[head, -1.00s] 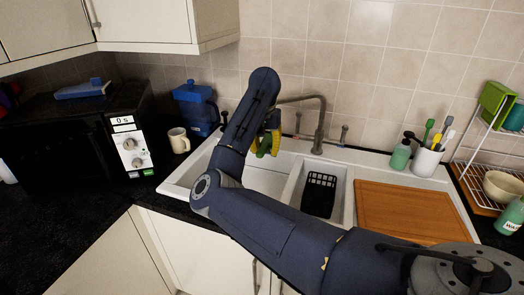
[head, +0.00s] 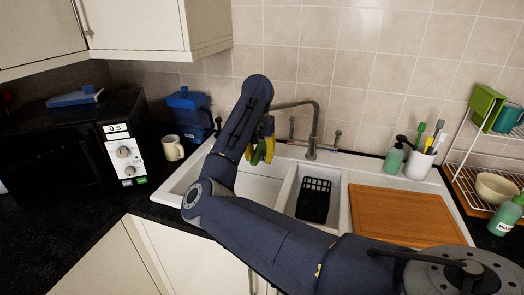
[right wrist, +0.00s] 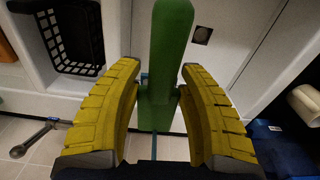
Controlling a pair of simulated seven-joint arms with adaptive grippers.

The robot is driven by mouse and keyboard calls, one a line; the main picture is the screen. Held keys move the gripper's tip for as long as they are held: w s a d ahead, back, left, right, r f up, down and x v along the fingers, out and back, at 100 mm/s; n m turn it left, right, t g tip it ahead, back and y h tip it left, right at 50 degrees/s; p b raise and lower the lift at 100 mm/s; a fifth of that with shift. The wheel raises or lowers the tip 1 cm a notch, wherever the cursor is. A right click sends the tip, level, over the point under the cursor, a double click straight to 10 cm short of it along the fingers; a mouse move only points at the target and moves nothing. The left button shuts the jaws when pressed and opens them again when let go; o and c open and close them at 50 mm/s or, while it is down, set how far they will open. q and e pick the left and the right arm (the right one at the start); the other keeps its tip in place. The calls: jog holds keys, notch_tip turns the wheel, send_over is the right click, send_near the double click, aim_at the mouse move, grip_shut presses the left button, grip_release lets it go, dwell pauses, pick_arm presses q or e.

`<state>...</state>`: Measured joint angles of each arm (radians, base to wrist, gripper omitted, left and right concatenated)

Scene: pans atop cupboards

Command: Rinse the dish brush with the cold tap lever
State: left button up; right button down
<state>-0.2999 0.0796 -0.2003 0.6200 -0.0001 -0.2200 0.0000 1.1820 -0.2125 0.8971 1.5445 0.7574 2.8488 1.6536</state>
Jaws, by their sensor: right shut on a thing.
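My right gripper (head: 262,150) is above the left basin of the white sink (head: 178,192), left of the tap spout, and partly hidden by my arm. In the right wrist view its yellow fingers (right wrist: 160,105) are shut on the green handle of the dish brush (right wrist: 172,40). A bit of green shows beside the fingers in the head view; the bristles cannot be made out. The grey tap (head: 318,125) stands at the back of the sink with a lever on each side. The right lever (head: 336,138) seems to be the blue-ringed one in the right wrist view (right wrist: 33,140). My left gripper is out of view.
A black basket (head: 314,200) sits in the small middle basin. A wooden board (head: 405,215) covers the drainer. A soap bottle (head: 394,158) and a brush pot (head: 420,163) stand behind it.

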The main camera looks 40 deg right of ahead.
jog(key=s+a, duration=0.4)
jog(key=s, duration=0.1)
jog(key=shift+s, duration=0.35)
dwell(0.3)
dwell(1.4)
